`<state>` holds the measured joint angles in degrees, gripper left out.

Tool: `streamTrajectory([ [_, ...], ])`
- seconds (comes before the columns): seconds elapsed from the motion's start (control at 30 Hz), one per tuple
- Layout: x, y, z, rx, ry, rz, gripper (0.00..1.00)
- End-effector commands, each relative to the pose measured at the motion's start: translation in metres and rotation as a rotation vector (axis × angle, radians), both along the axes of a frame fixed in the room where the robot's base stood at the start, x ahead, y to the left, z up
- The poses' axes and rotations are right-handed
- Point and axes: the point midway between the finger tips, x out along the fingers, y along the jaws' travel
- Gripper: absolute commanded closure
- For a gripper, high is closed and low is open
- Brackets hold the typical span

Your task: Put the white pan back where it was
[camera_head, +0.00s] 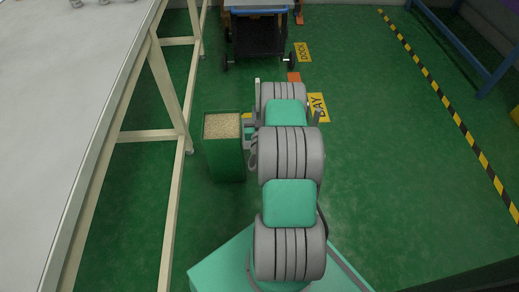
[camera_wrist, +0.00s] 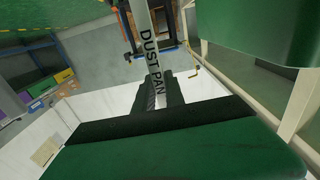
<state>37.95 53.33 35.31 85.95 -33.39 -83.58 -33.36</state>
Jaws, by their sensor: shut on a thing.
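My gripper (camera_wrist: 158,92) shows in the wrist view with its dark fingers closed around a grey handle (camera_wrist: 154,48) lettered "DUST PAN". The handle runs up and away from the fingers. Pale white surfaces show beyond the fingers; I cannot tell whether they belong to the white pan. In the head view my arm covers most of the gripper, and the pan cannot be made out. A green bin (camera_head: 225,158) filled with pale grains (camera_head: 221,126) stands on the floor just left of my arm.
A long pale table (camera_head: 60,110) with cream legs runs along the left, close to the bin. A dark cart (camera_head: 257,36) stands at the back. Yellow floor labels, one reading "DOCK" (camera_head: 302,52), lie beyond my arm. The green floor (camera_head: 400,170) to the right is clear.

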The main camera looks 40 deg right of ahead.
Motion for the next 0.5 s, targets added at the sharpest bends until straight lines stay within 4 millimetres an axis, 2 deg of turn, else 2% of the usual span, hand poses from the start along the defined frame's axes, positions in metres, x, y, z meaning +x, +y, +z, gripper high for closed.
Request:
streamTrajectory([
  [0.03,0.0,0.0,-0.022,-0.003,-0.002,0.0,1.0],
  [0.1,0.0,0.0,-0.043,-0.002,-0.001,0.0,1.0],
  [0.4,0.0,0.0,-0.13,-0.001,-0.002,-0.001,1.0],
  [0.5,0.001,-0.001,-0.148,-0.001,-0.004,-0.001,1.0],
])
